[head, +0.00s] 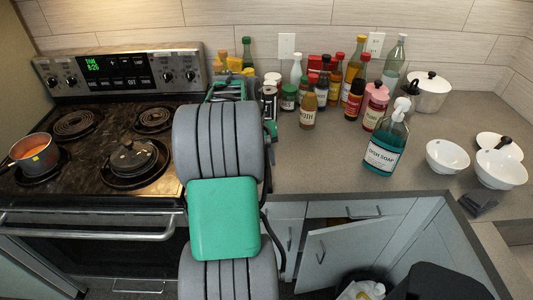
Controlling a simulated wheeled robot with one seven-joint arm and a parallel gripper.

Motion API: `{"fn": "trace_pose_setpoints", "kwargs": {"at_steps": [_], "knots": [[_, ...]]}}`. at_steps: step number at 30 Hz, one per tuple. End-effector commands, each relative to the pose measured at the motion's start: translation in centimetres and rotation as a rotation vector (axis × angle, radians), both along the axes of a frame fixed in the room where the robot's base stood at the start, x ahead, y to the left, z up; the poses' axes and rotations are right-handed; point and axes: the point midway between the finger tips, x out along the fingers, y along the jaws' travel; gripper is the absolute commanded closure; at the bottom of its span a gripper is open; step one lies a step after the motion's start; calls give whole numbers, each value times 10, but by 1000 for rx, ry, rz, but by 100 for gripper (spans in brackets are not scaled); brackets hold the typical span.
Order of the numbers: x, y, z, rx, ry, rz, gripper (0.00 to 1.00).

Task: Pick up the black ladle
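A small black handle-like thing (503,142) shows at the right, by the white bowls; it may be the black ladle, but it is too small to tell. My grey and green arm rises through the middle of the view. Its far end, with green parts that seem to belong to my gripper (228,88), is over the back of the counter between the stove and the bottles. The arm hides most of it, so its fingers and anything between them do not show.
The coil stove (100,120) at left holds an orange pot (34,154) and a dark lidded pan (134,158). Several bottles, a dish soap bottle (386,145), a white lidded pot (430,95) and white bowls (447,157) stand on the counter. The counter's middle front is clear. A cabinet door (345,250) stands ajar.

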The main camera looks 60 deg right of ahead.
Motion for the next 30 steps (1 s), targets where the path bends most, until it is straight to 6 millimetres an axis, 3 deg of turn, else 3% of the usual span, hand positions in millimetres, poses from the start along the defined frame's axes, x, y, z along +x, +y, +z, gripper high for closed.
{"fn": "trace_pose_setpoints", "kwargs": {"at_steps": [6,14,26,30], "knots": [[-7,-1,-34,2,1,-1,67],[-6,-1,-39,-1,0,0,68],[-6,-1,-38,-2,-1,1,100],[-6,-1,-38,-2,-1,1,100]]}}
